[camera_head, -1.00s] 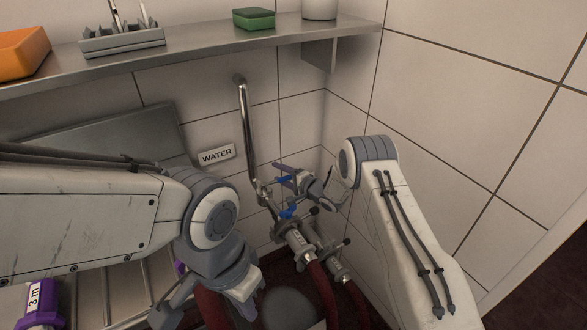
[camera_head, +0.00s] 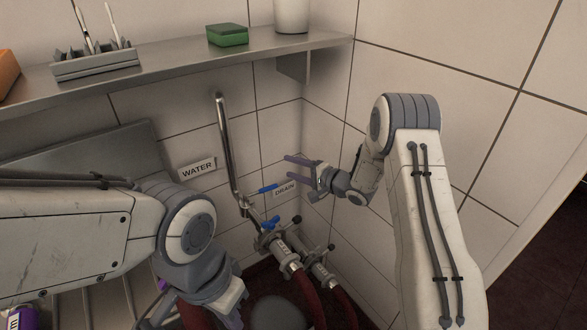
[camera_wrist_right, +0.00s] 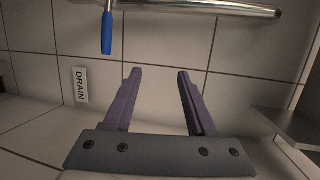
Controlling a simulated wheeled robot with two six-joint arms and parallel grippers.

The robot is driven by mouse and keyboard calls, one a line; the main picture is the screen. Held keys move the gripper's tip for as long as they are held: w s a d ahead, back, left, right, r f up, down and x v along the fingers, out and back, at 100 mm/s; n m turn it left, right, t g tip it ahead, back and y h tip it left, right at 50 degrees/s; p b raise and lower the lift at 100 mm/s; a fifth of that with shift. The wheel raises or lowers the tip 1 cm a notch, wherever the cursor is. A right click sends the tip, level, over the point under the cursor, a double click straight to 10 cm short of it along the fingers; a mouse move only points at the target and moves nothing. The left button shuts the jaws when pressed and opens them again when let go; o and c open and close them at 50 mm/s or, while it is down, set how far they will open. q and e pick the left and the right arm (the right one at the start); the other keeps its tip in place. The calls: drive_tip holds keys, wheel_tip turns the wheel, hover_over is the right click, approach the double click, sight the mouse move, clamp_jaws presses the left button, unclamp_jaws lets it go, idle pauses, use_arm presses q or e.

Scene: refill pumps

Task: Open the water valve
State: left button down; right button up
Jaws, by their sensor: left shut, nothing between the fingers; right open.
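The WATER sign (camera_head: 197,169) is on the wall left of a vertical metal pipe (camera_head: 228,145). A blue lever handle (camera_head: 263,189) sticks out to the right from the pipe's lower end. A second blue handle (camera_head: 270,223) sits below it, by the hose fittings. My right gripper (camera_head: 289,167) is open and empty, above and right of the upper blue handle and apart from it. In the right wrist view its open jaws (camera_wrist_right: 158,73) face the wall, with a blue handle (camera_wrist_right: 107,33) ahead and left. My left gripper (camera_head: 225,300) is low at the bottom edge, partly hidden.
A DRAIN sign (camera_head: 285,189) is on the wall right of the upper handle. Hose couplings (camera_head: 287,262) with red hoses lie below. A metal shelf (camera_head: 190,62) with a green box (camera_head: 228,34) runs above. The tiled right wall is close to my right arm.

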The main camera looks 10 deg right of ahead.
drive_tip(key=c, duration=0.4)
drive_tip(key=shift+w+a+f+n, duration=0.1)
drive_tip(key=shift+w+a+n, duration=0.05)
drive_tip(key=shift+a+n, duration=0.15)
clamp_jaws()
drive_tip(key=n+g+h+p, duration=0.2)
drive_tip(key=n+g+h, duration=0.2)
drive_tip(key=n+h, duration=0.65)
hover_over(260, 191)
drive_tip(key=d, duration=0.3)
drive_tip(key=n+y, duration=0.3)
drive_tip(key=shift+w+a+f+b, duration=0.1)
drive_tip(key=shift+w+f+b, duration=0.3)
drive_tip(key=shift+f+b, duration=0.65)
drive_tip(key=shift+w+a+f+b, duration=0.1)
drive_tip(key=shift+w+f+b, duration=0.3)
drive_tip(key=shift+f, duration=1.25)
drive_tip(key=shift+w+f+b, duration=0.35)
drive_tip(key=shift+f+b, duration=0.45)
drive_tip(key=shift+f, duration=0.55)
